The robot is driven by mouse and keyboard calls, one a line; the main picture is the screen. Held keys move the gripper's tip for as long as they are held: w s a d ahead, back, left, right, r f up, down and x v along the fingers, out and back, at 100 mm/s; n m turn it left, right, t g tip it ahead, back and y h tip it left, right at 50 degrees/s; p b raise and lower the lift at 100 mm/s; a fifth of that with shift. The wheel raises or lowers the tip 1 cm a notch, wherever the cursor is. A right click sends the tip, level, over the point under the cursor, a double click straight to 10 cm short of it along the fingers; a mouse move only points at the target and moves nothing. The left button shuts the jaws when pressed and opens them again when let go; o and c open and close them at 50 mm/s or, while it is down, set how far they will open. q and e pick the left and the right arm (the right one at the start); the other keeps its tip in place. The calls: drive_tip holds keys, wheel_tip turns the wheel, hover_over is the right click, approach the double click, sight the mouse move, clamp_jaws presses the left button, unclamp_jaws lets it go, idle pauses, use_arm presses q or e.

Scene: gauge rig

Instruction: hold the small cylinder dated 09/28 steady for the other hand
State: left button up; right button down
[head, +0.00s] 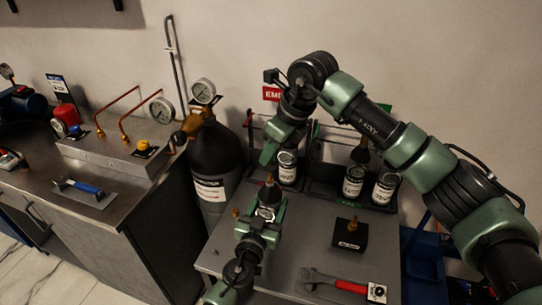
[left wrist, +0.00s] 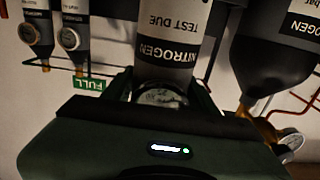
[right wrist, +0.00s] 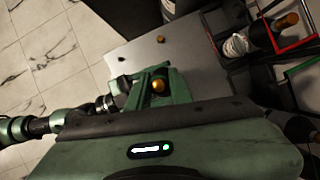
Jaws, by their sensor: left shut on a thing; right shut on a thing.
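A small grey cylinder stands in my left gripper (head: 268,212) over the metal table (head: 315,225). In the left wrist view the cylinder (left wrist: 168,65) shows upside down between the fingers, with "NITROGEN" and "TEST DUE" on its label; the date is not visible. My left gripper is shut on it. A brass fitting (head: 269,180) shows at its top. My right gripper (head: 268,155) reaches down from above, close over that fitting. In the right wrist view the brass fitting (right wrist: 158,87) sits between green fingers; my right gripper is shut on it, though its exact contact is hard to see.
A rack with several small cylinders (head: 353,182) stands behind, under red and green signs. A black block with a brass fitting (head: 350,235) and a red-handled wrench (head: 335,283) lie on the table's right. A large dark cylinder (head: 212,160) stands left, beside a bench.

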use_arm(q)
drive_tip(key=shift+a, duration=0.1)
drive_tip(key=o, duration=1.8)
drive_tip(key=shift+c, duration=0.2)
drive_tip(key=v, duration=1.2)
wheel_tip(320, 180, up, 7)
drive_tip(key=p, duration=0.5)
drive_tip(key=shift+p, duration=0.4)
use_arm(e)
drive_tip(key=shift+r, duration=2.9)
